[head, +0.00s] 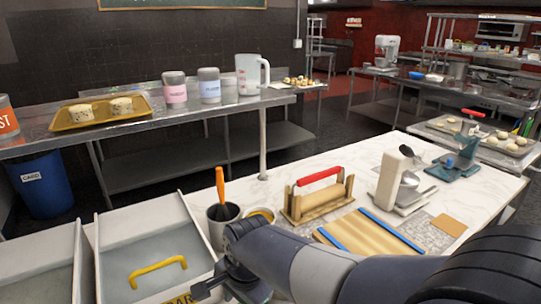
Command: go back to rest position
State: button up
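My arm comes in from the lower right and reaches left across the front of the white marble counter (350,160). My gripper (208,287) is at the arm's end, low in the head view, beside the lidded bin with a yellow handle (158,268). Its fingers are small, dark and partly cut off by the lower edge, so I cannot tell whether they are open or hold anything.
Near my arm are a dark cup (222,225) with an orange-handled tool, a red-handled wooden stand (318,195), a wooden board with blue edges (368,232) and a white scale-like device (400,185). A steel table (110,130) stands behind, with open floor between.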

notch_tip(320, 180, down, 2)
jog(key=shift+f+b, duration=0.2)
jog(key=shift+b, duration=0.25)
jog(key=shift+r, duration=0.3)
jog(key=shift+f, duration=0.1)
